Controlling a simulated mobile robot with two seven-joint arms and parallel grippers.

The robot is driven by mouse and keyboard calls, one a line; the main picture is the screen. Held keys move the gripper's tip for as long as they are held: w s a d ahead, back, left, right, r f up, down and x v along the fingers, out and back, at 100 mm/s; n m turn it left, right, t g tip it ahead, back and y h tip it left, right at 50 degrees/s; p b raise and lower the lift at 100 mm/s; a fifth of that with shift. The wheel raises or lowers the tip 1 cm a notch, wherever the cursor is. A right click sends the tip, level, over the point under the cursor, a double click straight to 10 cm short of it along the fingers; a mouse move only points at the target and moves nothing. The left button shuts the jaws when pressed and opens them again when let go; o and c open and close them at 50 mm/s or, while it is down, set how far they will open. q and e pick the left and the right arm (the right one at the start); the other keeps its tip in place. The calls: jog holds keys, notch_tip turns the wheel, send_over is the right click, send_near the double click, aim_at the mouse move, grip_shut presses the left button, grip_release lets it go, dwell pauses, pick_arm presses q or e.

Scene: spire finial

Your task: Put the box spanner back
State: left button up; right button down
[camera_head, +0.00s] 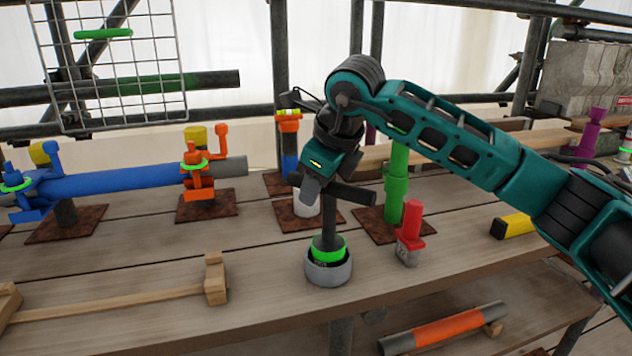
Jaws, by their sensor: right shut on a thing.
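The box spanner (329,232) is a dark T-shaped tool with a crossbar at the top, an upright shaft and a bright green band near its foot. My right gripper (318,186) is shut on it at the crossbar, partly hiding that end. The spanner stands about upright, with its lower end inside or just above a grey round cup (329,275) on the near part of the plank bench. I cannot tell whether it touches the cup's bottom. My left gripper is not in view.
A red-topped piece (409,235) stands close right of the cup, with a green post (396,185) behind. A wooden bar (120,305) lies front left. A yellow bar (512,226) lies at right.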

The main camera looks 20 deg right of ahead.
dwell(0.3)
jog(key=c, duration=0.7)
grip_release()
jog(key=shift+f, duration=0.1)
jog(key=shift+c, duration=0.2)
jog(key=shift+o, duration=0.3)
jog(key=shift+f, duration=0.1)
jog(key=o, duration=0.5)
jog(key=shift+o, duration=0.2)
jog(key=shift+r, duration=0.2)
jog(key=shift+p+v, duration=1)
jog(key=shift+v, duration=1.25)
jog(key=p+v, duration=0.1)
jog(key=v, duration=0.3)
jog(key=shift+s+d+r+p, duration=0.1)
jog(key=shift+r+p, duration=0.05)
jog(key=shift+p, duration=0.25)
